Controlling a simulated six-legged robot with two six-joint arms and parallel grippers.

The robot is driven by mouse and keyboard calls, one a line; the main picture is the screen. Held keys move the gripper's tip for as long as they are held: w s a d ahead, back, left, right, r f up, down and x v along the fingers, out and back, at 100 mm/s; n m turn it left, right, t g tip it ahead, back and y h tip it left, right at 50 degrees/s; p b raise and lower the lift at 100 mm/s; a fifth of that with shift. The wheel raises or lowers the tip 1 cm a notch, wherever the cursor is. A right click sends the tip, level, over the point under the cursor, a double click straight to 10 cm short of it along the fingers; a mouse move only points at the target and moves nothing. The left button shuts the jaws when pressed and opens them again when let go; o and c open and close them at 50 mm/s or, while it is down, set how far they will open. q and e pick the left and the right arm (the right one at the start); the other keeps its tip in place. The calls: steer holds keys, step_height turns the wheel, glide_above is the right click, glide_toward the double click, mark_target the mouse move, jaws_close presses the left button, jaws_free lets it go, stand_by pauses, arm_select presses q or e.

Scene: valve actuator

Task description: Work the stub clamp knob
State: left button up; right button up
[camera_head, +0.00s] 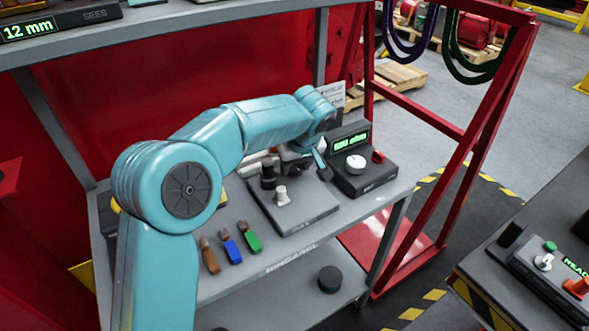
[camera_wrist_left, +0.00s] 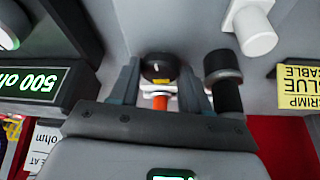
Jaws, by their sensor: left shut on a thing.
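A round black knob (camera_wrist_left: 158,68) with a small yellow-and-black mark, which I take for the stub clamp knob, shows in the left wrist view. Just below it in that picture are a white part and an orange stub (camera_wrist_left: 161,102). My left gripper (camera_wrist_left: 159,78) has one finger on each side of the knob and is shut on it. In the head view my left gripper (camera_head: 309,162) reaches down at the back of a grey fixture plate (camera_head: 308,213); the arm and gripper largely hide the knob there. My right gripper is not in view.
A black post (camera_wrist_left: 223,82) stands close beside the gripper, with a white knob (camera_wrist_left: 254,30) near it. A dark box with a green display (camera_head: 349,142) stands at right. Brown, blue (camera_head: 232,250) and green-handled tools lie at the bench front.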

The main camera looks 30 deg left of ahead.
arm_select(q)
steer(key=n, duration=0.2)
steer(key=shift+w+d+r+n+g+y, duration=0.1)
steer(key=shift+w+r+n+g+y, duration=0.1)
steer(key=shift+n+g+y, duration=0.2)
steer(key=n+p, duration=0.1)
steer(key=n+g+p, duration=0.1)
steer(key=n, duration=0.1)
steer(key=shift+w+r+n+y, duration=0.1)
steer(key=shift+w+n+y, duration=0.05)
steer(key=shift+n+y, duration=0.15)
steer(key=n+g+p, duration=0.2)
steer(key=n+p, duration=0.3)
steer(key=shift+w, duration=0.2)
steer(key=shift+w+n+g+p, duration=0.1)
steer(key=shift+n+g+p, duration=0.6)
steer(key=shift+n+p, duration=0.95)
steer(key=shift+f+h, duration=0.2)
steer(key=shift+h, duration=0.2)
steer(key=o, duration=1.1)
steer(key=shift+c, duration=0.2)
